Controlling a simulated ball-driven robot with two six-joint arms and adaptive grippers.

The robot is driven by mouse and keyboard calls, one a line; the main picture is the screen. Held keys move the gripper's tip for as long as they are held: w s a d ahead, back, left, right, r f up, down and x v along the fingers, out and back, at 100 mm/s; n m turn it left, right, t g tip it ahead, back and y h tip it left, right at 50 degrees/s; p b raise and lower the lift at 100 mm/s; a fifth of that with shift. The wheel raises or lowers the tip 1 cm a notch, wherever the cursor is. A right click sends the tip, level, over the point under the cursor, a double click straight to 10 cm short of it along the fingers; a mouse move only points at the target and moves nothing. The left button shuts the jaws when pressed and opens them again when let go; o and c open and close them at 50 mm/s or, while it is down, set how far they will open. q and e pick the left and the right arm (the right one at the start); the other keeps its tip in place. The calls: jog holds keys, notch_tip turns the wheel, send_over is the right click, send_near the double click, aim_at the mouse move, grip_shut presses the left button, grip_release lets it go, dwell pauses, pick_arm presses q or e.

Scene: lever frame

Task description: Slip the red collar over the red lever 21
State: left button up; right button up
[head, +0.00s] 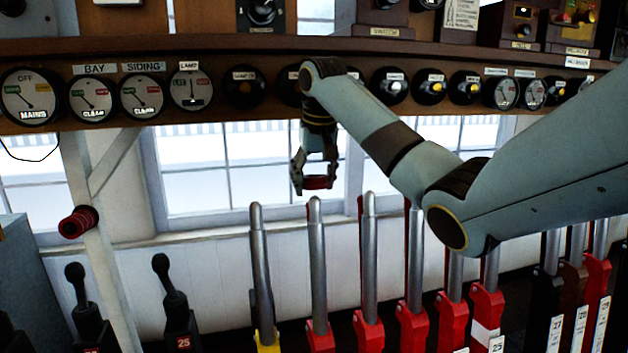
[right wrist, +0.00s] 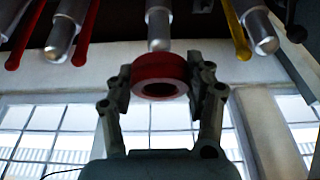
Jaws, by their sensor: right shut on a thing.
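My right gripper (head: 314,178) is shut on the red collar (head: 319,183), holding it in front of the window. In the right wrist view the collar (right wrist: 160,68) sits between the two fingertips, its hole facing the camera. A silver lever with a red base (head: 317,262) stands upright just below the collar, with a small gap visible in the head view. Its rounded tip (right wrist: 158,42) shows behind the collar in the right wrist view. No number is readable on this lever, so I cannot confirm it is 21. My left gripper is not in view.
A silver lever with a yellow base (head: 261,270) stands to the left, and a red-based lever (head: 369,260) close to the right. Red rings hang on a peg (head: 78,222) at the left. A shelf with dials (head: 140,96) runs behind and above.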

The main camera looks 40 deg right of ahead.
aim_at(316, 199)
jog(key=shift+f, duration=0.25)
jog(key=shift+s+a+f, duration=0.1)
jog(key=shift+s+f, duration=0.1)
jog(key=shift+f, duration=0.9)
jog(key=shift+s+a+f, duration=0.1)
jog(key=shift+s+f, duration=0.1)
jog(key=shift+f, duration=0.9)
jog(key=shift+f, duration=0.5)
jog(key=o, duration=1.2)
jog(key=shift+c, duration=0.2)
jog(key=shift+o, duration=0.9)
jog(key=shift+r, duration=0.1)
jog(key=shift+v, duration=4.45)
jog(key=shift+s, duration=0.1)
